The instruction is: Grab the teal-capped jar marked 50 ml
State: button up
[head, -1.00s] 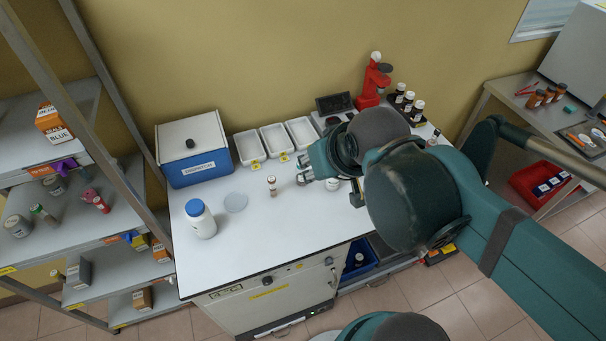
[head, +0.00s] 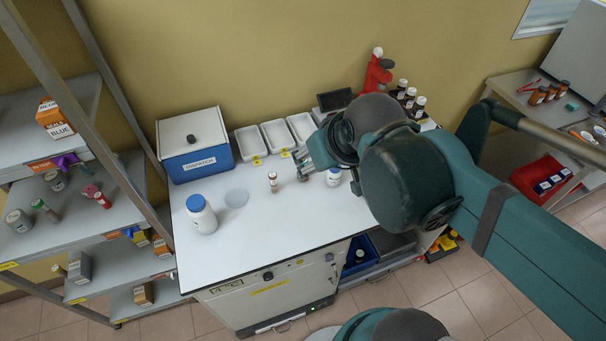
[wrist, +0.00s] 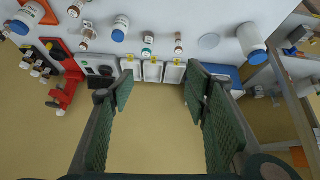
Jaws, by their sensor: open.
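A small jar with a teal cap (wrist: 148,42) stands on the white worktop in the wrist view, which sees the bench upside down. Its marking is too small to read. In the head view it is mostly hidden behind my gripper (head: 303,168). In the wrist view my gripper (wrist: 160,88) is open and empty, its two green pads wide apart. The jar is beyond the fingertips, not between them. A thin brown vial (wrist: 178,43) and a larger blue-capped jar (wrist: 120,28) stand on either side of it.
Three white trays (head: 274,134) line the wall beside the blue dispatch box (head: 205,160). A big blue-capped bottle (head: 202,215) stands at left by a flat clear disc (head: 237,198). A red device (head: 376,76) and dark bottles stand at right. The front worktop is clear.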

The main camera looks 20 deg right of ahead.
jog(key=w+d+f+n+g+b, duration=0.1)
jog(key=w+f+n+g, duration=0.1)
jog(key=w+f+n, duration=0.35)
jog(key=w+d+f+n+g+b, duration=0.1)
jog(key=w+f+n, duration=0.2)
jog(key=w, duration=0.5)
jog(key=w+f+n+g, duration=0.1)
jog(key=w+f+n, duration=0.1)
jog(key=f, duration=0.3)
jog(key=w+d+f+n+g, duration=0.1)
jog(key=w+f+n, duration=0.2)
jog(key=w+f, duration=0.1)
jog(key=w+d+f+n+g, duration=0.1)
jog(key=w+f+n, duration=0.1)
jog(key=f, duration=0.4)
jog(key=shift+w+d+f+n+g+b, duration=0.1)
jog(key=shift+w+d+n+g+b, duration=0.1)
jog(key=shift+w, duration=0.1)
jog(key=shift+w+d+f+n+g+b, duration=0.1)
jog(key=shift+w+b, duration=0.1)
jog(key=shift+w, duration=0.1)
jog(key=shift+w+f+n, duration=0.25)
jog(key=shift+f+n, duration=0.1)
jog(key=shift+f, duration=0.45)
jog(key=shift+f, duration=1.3)
jog(key=shift+f, duration=0.1)
jog(key=shift+d+f, duration=0.1)
jog(key=shift+f, duration=2.4)
